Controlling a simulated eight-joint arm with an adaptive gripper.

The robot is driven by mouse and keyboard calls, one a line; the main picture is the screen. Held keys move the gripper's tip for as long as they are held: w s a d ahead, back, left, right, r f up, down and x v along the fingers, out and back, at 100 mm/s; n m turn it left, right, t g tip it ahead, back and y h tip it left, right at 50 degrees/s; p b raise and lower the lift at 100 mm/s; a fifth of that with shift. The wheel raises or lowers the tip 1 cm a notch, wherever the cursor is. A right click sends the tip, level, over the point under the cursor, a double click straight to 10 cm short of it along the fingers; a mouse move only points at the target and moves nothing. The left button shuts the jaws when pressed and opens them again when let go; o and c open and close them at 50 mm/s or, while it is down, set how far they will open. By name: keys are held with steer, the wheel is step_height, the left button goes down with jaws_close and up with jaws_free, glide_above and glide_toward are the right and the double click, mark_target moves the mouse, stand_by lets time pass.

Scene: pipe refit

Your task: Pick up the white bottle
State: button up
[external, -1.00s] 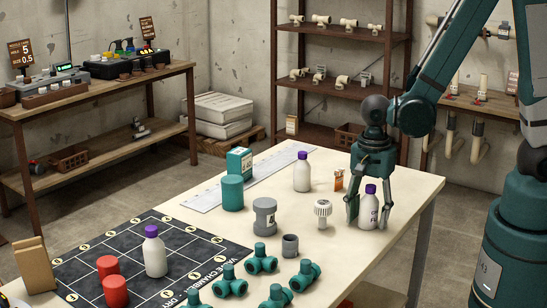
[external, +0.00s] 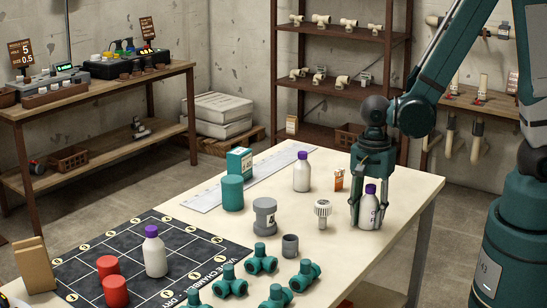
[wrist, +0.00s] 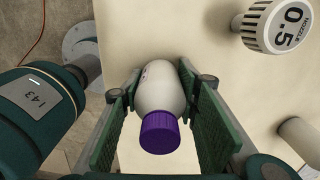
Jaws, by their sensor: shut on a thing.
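A white bottle with a purple cap (external: 368,211) stands upright near the table's right edge. My gripper (external: 369,214) points down around it, one finger on each side, and is shut on it. In the wrist view the white bottle (wrist: 161,90) lies between the two green finger pads (wrist: 165,105), its purple cap toward the camera. Its base appears to be on the table. Two similar white bottles with purple caps stand elsewhere: one toward the back of the table (external: 301,172) and one on the black mat (external: 154,256).
Grey parts (external: 264,216), teal fittings (external: 262,258) and red cylinders (external: 115,291) are farther left. The table's right edge is close.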

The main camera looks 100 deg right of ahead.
mark_target(370, 186)
steer(key=shift+r, duration=0.1)
steer(key=shift+r+p, duration=1.35)
steer(key=shift+r, duration=3.5)
steer(key=shift+w+r, duration=0.1)
